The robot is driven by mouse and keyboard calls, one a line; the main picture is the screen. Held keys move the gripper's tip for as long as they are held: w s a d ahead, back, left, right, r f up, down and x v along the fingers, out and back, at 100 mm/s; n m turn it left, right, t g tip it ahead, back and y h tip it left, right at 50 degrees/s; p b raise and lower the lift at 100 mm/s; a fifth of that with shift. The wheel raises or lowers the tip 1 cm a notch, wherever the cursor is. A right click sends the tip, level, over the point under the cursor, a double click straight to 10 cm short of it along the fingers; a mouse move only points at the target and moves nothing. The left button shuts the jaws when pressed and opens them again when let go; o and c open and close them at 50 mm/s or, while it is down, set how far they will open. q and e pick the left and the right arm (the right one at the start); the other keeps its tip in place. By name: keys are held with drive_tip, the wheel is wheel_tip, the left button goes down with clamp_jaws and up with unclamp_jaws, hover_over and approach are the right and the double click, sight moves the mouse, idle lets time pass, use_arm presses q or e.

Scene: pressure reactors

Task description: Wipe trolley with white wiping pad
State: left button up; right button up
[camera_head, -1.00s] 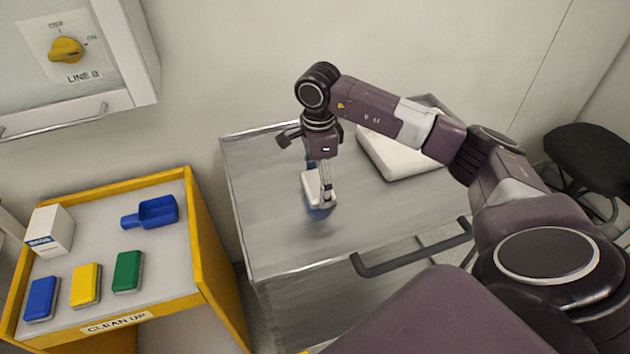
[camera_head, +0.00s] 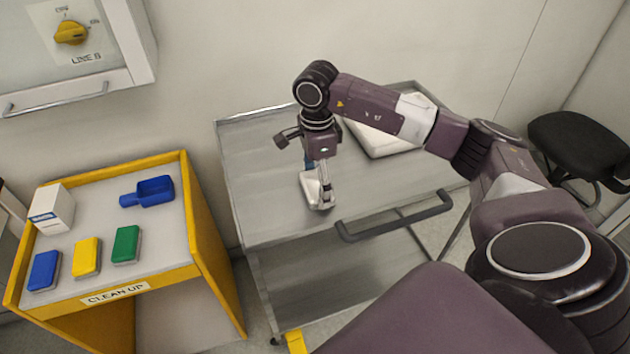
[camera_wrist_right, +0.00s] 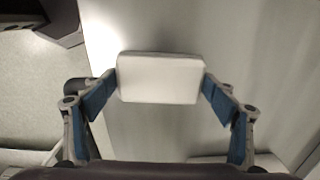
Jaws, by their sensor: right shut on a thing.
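The grey metal trolley (camera_head: 255,185) stands at the middle, with a flat top and a lower shelf. The white wiping pad (camera_head: 312,195) is at the trolley top, nearer its front edge than its back. My right gripper (camera_head: 320,188) points down and is shut on the pad. In the right wrist view, the pad (camera_wrist_right: 160,78) sits between the two blue-padded fingers of the right gripper (camera_wrist_right: 160,85). Whether the pad's underside touches the top is hidden. My left gripper is not in view.
A white slab-like object (camera_head: 380,138) lies at the trolley's back right. A dark handle (camera_head: 395,218) runs along its front. A yellow clean-up stand (camera_head: 205,240) at left holds blue, yellow and green pads, a blue scoop (camera_head: 150,191) and a white box (camera_head: 52,207). A black stool (camera_head: 580,145) stands right.

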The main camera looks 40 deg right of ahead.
wheel_tip(320, 180, up, 2)
drive_tip(key=shift+s+r, duration=0.1)
drive_tip(key=shift+r, duration=0.1)
drive_tip(key=shift+w+d+r+p, duration=0.1)
drive_tip(key=shift+w+r+p, duration=0.05)
drive_tip(key=shift+r+p, duration=0.5)
drive_tip(key=shift+w+d+r+p, duration=0.1)
drive_tip(key=shift+w+r+p, duration=0.05)
drive_tip(key=shift+r+p, duration=0.45)
wheel_tip(320, 180, up, 3)
drive_tip(key=shift+s+a+f+p, duration=0.1)
drive_tip(key=shift+f+p, duration=0.1)
drive_tip(key=shift+p, duration=0.4)
drive_tip(key=shift+r, duration=0.3)
